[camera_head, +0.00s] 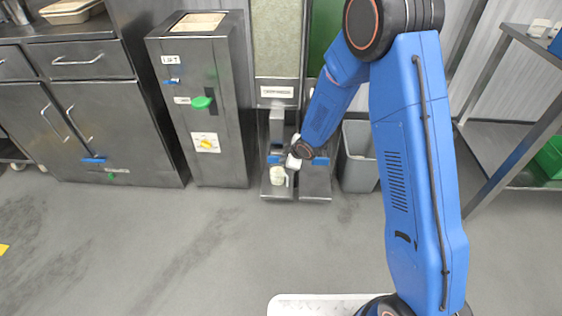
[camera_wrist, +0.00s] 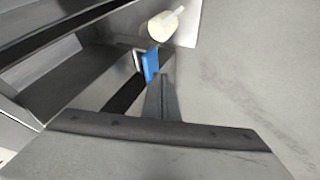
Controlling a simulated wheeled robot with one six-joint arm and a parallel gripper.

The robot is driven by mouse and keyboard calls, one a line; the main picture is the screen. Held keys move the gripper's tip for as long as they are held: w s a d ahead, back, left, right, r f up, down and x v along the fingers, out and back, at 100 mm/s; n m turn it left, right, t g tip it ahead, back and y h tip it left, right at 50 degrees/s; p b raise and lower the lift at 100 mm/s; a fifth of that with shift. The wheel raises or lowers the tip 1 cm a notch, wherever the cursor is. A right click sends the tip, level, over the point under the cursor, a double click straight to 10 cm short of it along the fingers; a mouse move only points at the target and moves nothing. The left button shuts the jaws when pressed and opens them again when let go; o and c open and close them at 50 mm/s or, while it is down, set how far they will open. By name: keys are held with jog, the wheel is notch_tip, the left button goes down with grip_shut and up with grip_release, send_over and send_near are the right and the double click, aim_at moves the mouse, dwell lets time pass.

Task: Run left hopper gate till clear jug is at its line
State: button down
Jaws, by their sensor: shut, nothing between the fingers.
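The left hopper (camera_head: 277,40) has a pale, grainy-looking front window and a label below it. A blue gate handle (camera_head: 273,159) sits low on its left side, and a blue handle also shows in the wrist view (camera_wrist: 151,65). The clear jug (camera_head: 278,176) stands on the left base plate under the spout, with pale contents; it also shows in the wrist view (camera_wrist: 165,26). Its line is too small to make out. My gripper (camera_head: 293,162) is shut and empty just above and right of the jug. In the wrist view its fingertips (camera_wrist: 162,80) are close to the blue handle; contact is unclear.
A second hopper with a green window (camera_head: 324,30) and blue handle (camera_head: 320,161) stands to the right. A grey bin (camera_head: 358,165) is beside it. The front floor is clear.

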jog(key=shift+v, duration=2)
jog(key=s+d+r+m+h, duration=0.2)
jog(key=s+d+r+m, duration=0.25)
jog(key=d+r, duration=0.6)
jog(key=s+d+r+m+h, duration=0.25)
jog(key=s+d+r, duration=0.25)
jog(key=d+r, duration=0.5)
jog(key=s+d+r+m, duration=0.2)
jog(key=s+r+m, duration=0.1)
jog(key=s, duration=0.7)
jog(key=s+d+r+m, duration=0.3)
jog(key=s+r, duration=0.1)
jog(key=s, duration=0.6)
jog(key=s+d+r+m+g, duration=0.1)
jog(key=s+d+r+m, duration=0.1)
jog(key=s, duration=0.7)
notch_tip(320, 180, up, 2)
jog(key=shift+s+d+m, duration=0.2)
jog(key=shift+s+m, duration=0.2)
jog(key=shift+m, duration=0.3)
